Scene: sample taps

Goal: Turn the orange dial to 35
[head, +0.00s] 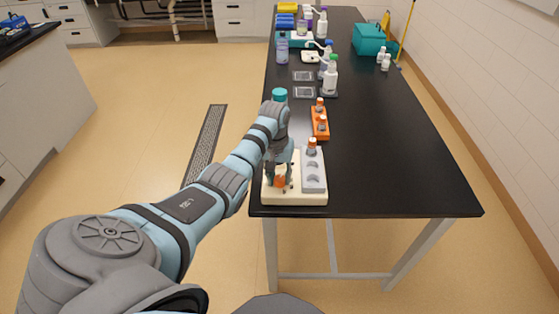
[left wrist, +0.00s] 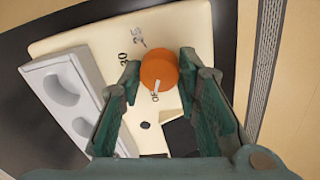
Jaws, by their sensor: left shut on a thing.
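The orange dial (head: 279,181) sits on a cream base (head: 300,199) at the near left corner of the black table. In the left wrist view the dial (left wrist: 159,70) is round, with a white pointer mark towards the lower edge of the picture. The printed numbers 30 and 35 lie to its upper left on the base (left wrist: 200,25); another small marking by the pointer is hard to read. My left gripper (head: 281,172) reaches down over the dial; its fingers (left wrist: 159,68) are on either side of it, shut on it. My right gripper is not in view.

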